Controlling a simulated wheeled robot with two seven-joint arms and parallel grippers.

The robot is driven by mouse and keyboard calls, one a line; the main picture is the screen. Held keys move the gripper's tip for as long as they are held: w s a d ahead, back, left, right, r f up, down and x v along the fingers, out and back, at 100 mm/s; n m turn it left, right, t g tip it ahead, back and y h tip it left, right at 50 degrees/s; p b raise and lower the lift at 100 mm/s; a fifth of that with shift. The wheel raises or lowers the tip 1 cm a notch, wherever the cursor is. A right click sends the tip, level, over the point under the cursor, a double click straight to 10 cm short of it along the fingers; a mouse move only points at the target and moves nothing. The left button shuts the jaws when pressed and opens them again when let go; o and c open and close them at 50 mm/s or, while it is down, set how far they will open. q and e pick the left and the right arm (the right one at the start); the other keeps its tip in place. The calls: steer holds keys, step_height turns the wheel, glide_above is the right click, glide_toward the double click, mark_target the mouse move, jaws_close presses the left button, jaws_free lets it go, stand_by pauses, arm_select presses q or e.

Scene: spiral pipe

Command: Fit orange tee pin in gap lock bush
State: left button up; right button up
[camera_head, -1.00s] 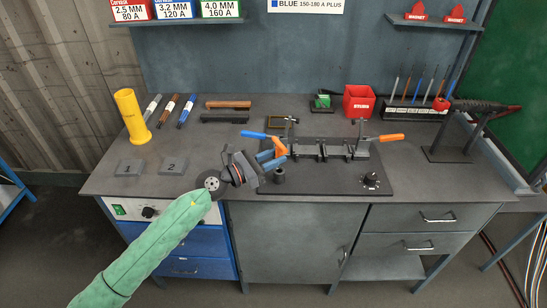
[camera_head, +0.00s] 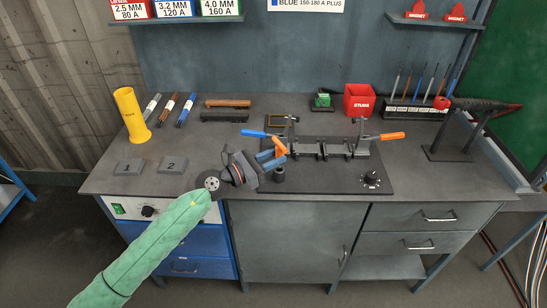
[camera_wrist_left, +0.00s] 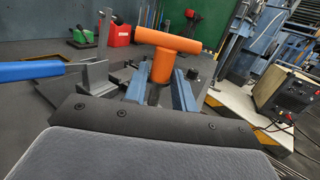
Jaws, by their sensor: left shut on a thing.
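The orange tee pin (camera_head: 281,148) is held upright in my left gripper (camera_head: 273,157), between its blue fingers. In the left wrist view the orange tee pin (camera_wrist_left: 164,58) has its crossbar on top and its stem between the two fingers (camera_wrist_left: 159,91). A short dark cylinder, which looks like the gap lock bush (camera_head: 279,175), stands at the front left of the black fixture plate, just below the gripper in the head view. The pin's lower end is hidden, and I cannot tell whether it touches the bush. My right gripper is not in view.
The black fixture plate (camera_head: 340,184) carries clamps with a blue handle (camera_head: 255,134) and an orange handle (camera_head: 392,136), and a dark knob (camera_head: 371,179). A yellow tube (camera_head: 131,115) and a red box (camera_head: 359,100) stand further off. The bench's left front is mostly clear.

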arm_select(q)
steer(key=shift+f+b, duration=2.05)
steer(key=shift+f, duration=0.35)
steer(key=o, duration=1.1)
